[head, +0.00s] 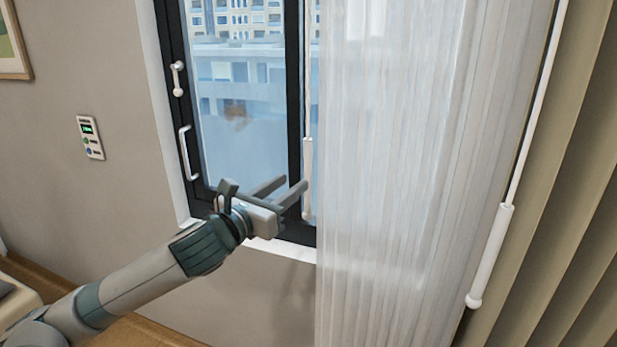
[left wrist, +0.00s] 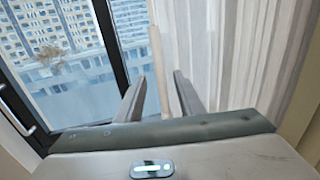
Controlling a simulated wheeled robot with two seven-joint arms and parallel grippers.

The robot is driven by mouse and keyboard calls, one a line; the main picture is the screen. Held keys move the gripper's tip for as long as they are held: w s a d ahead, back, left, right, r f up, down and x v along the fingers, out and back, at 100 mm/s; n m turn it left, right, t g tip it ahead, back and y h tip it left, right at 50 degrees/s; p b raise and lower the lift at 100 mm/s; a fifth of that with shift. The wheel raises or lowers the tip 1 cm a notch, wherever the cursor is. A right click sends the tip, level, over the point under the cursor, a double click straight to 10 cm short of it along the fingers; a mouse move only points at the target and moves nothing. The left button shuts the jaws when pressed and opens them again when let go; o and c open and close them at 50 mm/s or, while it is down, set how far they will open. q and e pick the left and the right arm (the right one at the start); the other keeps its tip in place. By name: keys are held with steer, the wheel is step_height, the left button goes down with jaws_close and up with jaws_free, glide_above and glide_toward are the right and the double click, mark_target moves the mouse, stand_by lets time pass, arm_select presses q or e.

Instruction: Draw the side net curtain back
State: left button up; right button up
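The white net curtain (head: 400,180) hangs over the right part of the window, with its free edge on the left. A white pull wand (head: 307,165) hangs at that edge, a thin rod with a thicker handle below. My left gripper (head: 290,186) is open at the wand's handle. In the left wrist view the wand (left wrist: 159,70) shows between the two open fingers (left wrist: 160,95), apart from both. The net curtain (left wrist: 225,50) is just right of it there. How deep the handle lies between the fingers I cannot tell. My right gripper is not in view.
A second white wand (head: 488,255) hangs right of the net, by a heavy beige curtain (head: 570,200). The dark window frame (head: 294,90) has white handles (head: 186,152) at left. A small wall controller (head: 90,137) is further left.

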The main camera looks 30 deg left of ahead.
mark_target(306, 172)
arm_select(q)
steer(key=w+p, duration=0.1)
steer(key=w, duration=0.2)
steer(key=w+p, duration=0.2)
steer(key=w, duration=0.2)
steer(key=shift+w+a+r, duration=0.15)
steer(key=shift+w+a, duration=0.05)
steer(key=shift+w, duration=0.65)
jaws_close()
